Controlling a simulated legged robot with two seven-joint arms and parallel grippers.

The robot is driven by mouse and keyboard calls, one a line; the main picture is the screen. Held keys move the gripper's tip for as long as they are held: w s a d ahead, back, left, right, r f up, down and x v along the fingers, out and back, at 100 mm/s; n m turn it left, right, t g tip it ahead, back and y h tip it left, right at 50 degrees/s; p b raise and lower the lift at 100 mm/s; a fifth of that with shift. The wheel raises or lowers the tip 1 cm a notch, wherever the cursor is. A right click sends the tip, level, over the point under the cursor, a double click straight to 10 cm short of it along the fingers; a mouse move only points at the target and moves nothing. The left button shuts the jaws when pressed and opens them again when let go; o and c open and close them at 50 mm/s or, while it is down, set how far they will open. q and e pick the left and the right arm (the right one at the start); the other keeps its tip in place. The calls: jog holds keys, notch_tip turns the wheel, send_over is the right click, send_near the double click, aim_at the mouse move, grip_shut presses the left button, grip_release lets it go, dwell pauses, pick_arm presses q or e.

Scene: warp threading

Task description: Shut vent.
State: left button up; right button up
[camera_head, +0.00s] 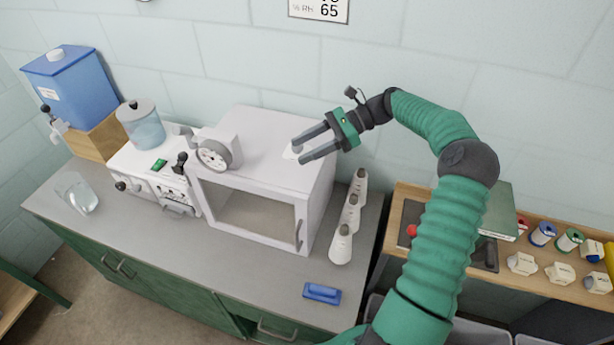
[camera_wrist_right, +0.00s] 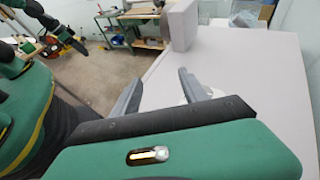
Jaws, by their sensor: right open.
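A white cabinet (camera_head: 250,172) with a glass front door (camera_head: 255,214) stands on the counter, its door shut. A small white piece (camera_head: 290,154) shows on its top by my right fingertips; it may be the vent, and its position is hard to tell. It is partly hidden by a finger in the right wrist view (camera_wrist_right: 190,88). My right gripper (camera_head: 297,151) is open, reaching from the right over the cabinet top, with nothing visibly held. In the right wrist view a dark gripper on a green arm, likely my left gripper (camera_wrist_right: 72,40), shows small at the upper left.
A round dial housing (camera_head: 213,153) stands at the cabinet top's left side. Several white cones (camera_head: 349,215) line the cabinet's right side. A blue tank (camera_head: 75,88) stands far left.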

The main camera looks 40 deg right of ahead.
jog(key=s+a, duration=0.2)
jog(key=s+a+b, duration=0.1)
jog(key=s+a, duration=0.1)
jog(key=s+a+r+b, duration=0.1)
jog(key=s+a, duration=0.1)
jog(key=s, duration=0.1)
jog(key=shift+a, duration=0.25)
jog(key=shift+w+f, duration=0.1)
jog(key=shift+d, duration=0.2)
